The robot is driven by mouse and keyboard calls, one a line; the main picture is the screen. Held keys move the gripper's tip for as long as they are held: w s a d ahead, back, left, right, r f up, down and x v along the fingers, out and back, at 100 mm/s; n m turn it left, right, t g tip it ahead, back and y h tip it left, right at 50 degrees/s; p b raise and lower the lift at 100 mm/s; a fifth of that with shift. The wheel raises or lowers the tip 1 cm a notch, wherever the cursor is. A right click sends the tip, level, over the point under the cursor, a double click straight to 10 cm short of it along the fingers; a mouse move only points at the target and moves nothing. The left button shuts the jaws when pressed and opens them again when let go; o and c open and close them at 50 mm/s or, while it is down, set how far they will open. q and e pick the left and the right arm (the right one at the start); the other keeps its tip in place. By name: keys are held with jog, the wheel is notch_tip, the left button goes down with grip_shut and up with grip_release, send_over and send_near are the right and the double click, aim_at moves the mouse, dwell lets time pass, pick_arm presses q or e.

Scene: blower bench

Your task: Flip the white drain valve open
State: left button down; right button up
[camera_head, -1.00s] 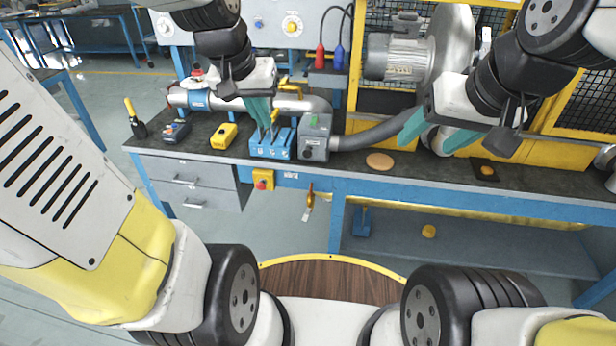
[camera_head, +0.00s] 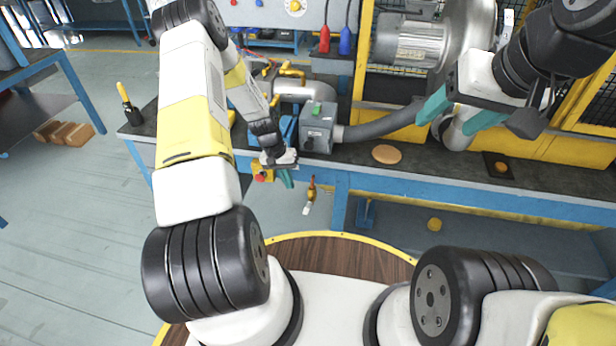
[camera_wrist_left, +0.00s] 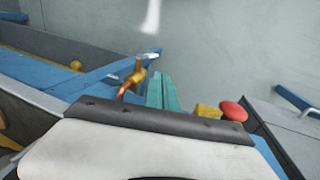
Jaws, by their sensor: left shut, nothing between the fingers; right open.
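The drain valve has a brass body (camera_head: 311,190) below the bench's front edge, with a white lever (camera_head: 306,209) pointing down. In the left wrist view, the brass body (camera_wrist_left: 135,76) and white lever (camera_wrist_left: 151,55) show just left of and beyond the fingertips. My left gripper (camera_head: 287,179) is shut and empty, its teal fingers in front of the bench edge, left of the valve. The fingers also show in the left wrist view (camera_wrist_left: 162,92) and look apart from the valve. My right gripper (camera_head: 447,121) is open and empty above the right part of the bench.
A yellow box with a red button (camera_head: 261,177) sits close left of my left gripper; the button (camera_wrist_left: 235,111) also shows in the wrist view. A grey switch box (camera_head: 318,130) and grey hose (camera_head: 385,124) are on the bench. A lower shelf (camera_head: 480,240) lies right of the valve.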

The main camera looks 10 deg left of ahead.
aim_at(306, 211)
pick_arm(q)
jog(key=x, duration=1.2)
jog(key=shift+s+a+f, duration=0.1)
jog(key=shift+s+f, duration=0.05)
jog(key=shift+d+f+h, duration=0.4)
jog(key=shift+f+h, duration=0.1)
jog(key=shift+h, duration=0.1)
jog(key=shift+r, duration=0.1)
